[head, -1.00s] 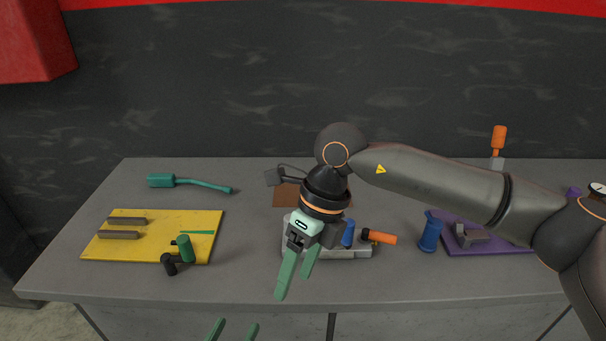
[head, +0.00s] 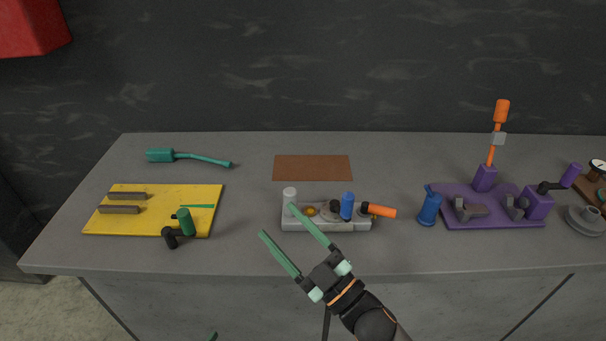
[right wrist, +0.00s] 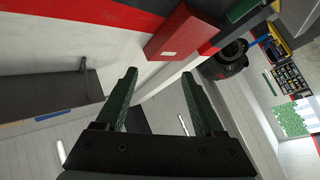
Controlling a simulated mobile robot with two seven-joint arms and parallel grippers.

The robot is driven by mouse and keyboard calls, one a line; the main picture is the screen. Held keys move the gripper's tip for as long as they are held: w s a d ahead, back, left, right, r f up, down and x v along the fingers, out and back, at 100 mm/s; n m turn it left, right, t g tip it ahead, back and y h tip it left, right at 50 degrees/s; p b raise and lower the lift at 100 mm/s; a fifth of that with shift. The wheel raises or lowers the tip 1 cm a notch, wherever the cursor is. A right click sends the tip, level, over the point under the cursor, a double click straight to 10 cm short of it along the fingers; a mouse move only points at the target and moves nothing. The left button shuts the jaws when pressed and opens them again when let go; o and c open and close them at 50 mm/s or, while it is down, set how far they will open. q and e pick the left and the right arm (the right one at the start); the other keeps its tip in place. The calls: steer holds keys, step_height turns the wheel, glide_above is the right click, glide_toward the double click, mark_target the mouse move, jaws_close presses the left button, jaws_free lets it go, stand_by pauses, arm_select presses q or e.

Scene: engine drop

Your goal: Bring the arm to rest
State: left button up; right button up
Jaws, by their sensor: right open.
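My right gripper (head: 277,220) comes in from the bottom of the head view, its two green fingers spread apart with nothing between them. The right wrist view also shows the fingers apart and empty (right wrist: 158,73). It looks out on the room, with a red box (right wrist: 182,33) beyond the fingers. Only a green fingertip of my left gripper (head: 213,337) shows at the bottom edge; the rest is out of frame.
The grey table (head: 245,235) holds a yellow board (head: 150,195), a teal tool (head: 160,155), a brown mat (head: 312,167), a blue spool-shaped part (head: 430,208) and a purple base (head: 480,219). An orange-handled tool (head: 501,111) stands upright there. The table's middle is clear between board and tray.

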steer(key=d+f+m+h, duration=0.7)
steer(key=f, duration=0.4)
arm_select(q)
steer(key=s+f+n+g, duration=0.2)
steer(key=s+f+n, duration=0.3)
steer(key=n, duration=0.6)
steer(key=shift+d+h, duration=0.2)
steer(key=shift+h, duration=0.2)
arm_select(e)
steer(key=s+d+f+m+g+h, duration=0.3)
steer(key=s+d+f, duration=0.3)
steer(key=s+f, duration=0.2)
steer(key=s+d+f+m+g+h, duration=0.3)
steer(key=s+d+f, duration=0.3)
steer(key=s+f, duration=0.3)
step_height(320, 180, down, 3)
steer(key=shift+d+r+m+h, duration=0.1)
steer(key=shift+d+m+h, duration=0.3)
steer(key=shift+m, duration=0.2)
